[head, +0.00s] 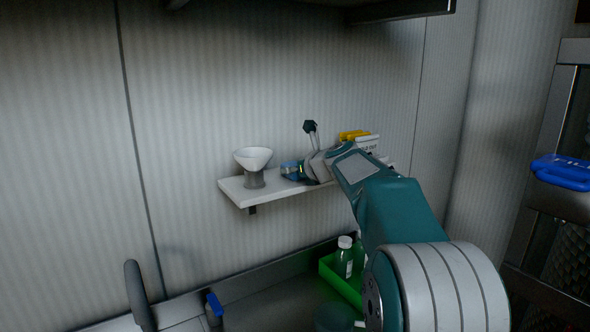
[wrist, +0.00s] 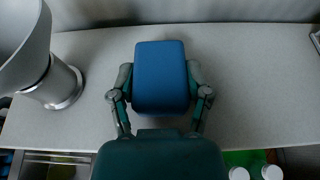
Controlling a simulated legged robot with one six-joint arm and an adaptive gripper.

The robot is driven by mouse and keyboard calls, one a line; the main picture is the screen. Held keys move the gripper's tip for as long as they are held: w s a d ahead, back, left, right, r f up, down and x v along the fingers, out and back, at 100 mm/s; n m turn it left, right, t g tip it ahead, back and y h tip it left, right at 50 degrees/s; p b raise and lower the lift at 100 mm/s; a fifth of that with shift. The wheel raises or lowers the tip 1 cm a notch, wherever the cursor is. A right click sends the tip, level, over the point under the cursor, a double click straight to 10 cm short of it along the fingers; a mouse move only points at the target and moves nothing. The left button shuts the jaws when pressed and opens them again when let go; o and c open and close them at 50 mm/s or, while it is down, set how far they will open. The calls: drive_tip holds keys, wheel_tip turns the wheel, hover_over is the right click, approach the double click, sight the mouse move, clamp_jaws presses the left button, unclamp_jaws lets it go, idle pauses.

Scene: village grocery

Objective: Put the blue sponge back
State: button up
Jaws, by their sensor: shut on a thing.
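The blue sponge (wrist: 161,88) is between the two fingers of my gripper (wrist: 160,73) in the wrist view, one finger on each side. My gripper is shut on it. The sponge is over the white shelf (wrist: 255,105); whether it touches the shelf cannot be told.
A white funnel-shaped vessel on a grey base (head: 254,160) stands on the shelf left of the sponge. Yellow items and a white sign (head: 367,143) are at the right end, behind my arm. Below, a green crate (head: 341,283) holds bottles. The wall is close behind.

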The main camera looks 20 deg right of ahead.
drive_tip(key=o, duration=1)
drive_tip(key=shift+d, duration=0.1)
drive_tip(key=v, duration=1.2)
